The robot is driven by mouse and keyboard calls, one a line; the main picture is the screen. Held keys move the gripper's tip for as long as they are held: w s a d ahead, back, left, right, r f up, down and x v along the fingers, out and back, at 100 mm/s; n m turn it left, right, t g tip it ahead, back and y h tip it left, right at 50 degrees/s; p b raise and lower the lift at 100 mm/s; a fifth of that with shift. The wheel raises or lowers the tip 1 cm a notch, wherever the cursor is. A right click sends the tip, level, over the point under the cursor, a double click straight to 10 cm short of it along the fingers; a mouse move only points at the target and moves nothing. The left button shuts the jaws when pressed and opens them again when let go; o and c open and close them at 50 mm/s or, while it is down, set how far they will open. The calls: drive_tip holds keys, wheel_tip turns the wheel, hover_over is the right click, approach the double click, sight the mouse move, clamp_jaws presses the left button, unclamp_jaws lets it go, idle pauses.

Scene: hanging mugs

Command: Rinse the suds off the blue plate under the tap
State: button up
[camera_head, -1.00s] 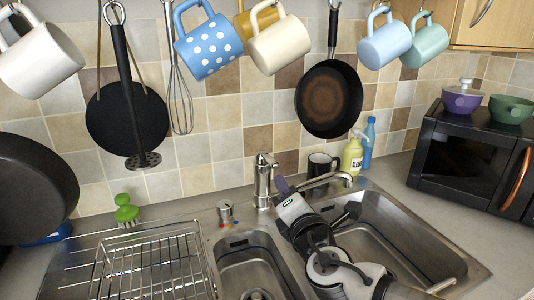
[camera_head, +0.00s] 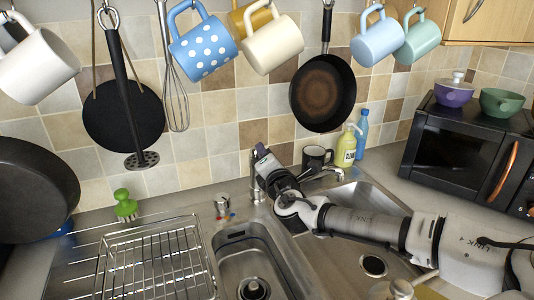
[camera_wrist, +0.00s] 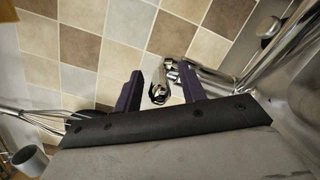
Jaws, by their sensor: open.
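The chrome tap (camera_head: 325,172) stands at the back of the sink, its column largely hidden by my gripper (camera_head: 262,153). My gripper is open and empty at the tap's upper part. In the wrist view, the tap (camera_wrist: 160,93) shows between and just beyond the two dark fingers; I cannot tell whether they touch it. No blue plate is clearly visible, and I see no suds. A blue edge (camera_head: 60,231) shows beneath the dark pan at the far left, too hidden to identify.
A wire rack (camera_head: 150,262) stands on the drainer, left of the small basin (camera_head: 240,240). A green brush (camera_head: 124,206) is behind it. A black mug (camera_head: 316,158) and a yellow bottle (camera_head: 346,147) stand behind the spout. Mugs and pans hang above. The microwave (camera_head: 460,150) is at right.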

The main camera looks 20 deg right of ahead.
drive_tip(key=shift+w, duration=0.2)
clamp_jaws()
idle(0.3)
drive_tip(key=shift+r+g+p, duration=0.3)
drive_tip(key=shift+r+p, duration=0.15)
drive_tip(key=shift+p, duration=0.6)
drive_tip(key=shift+w+p, duration=0.1)
drive_tip(key=shift+p, duration=0.4)
drive_tip(key=shift+f+g, duration=0.15)
drive_tip(key=shift+g, duration=0.15)
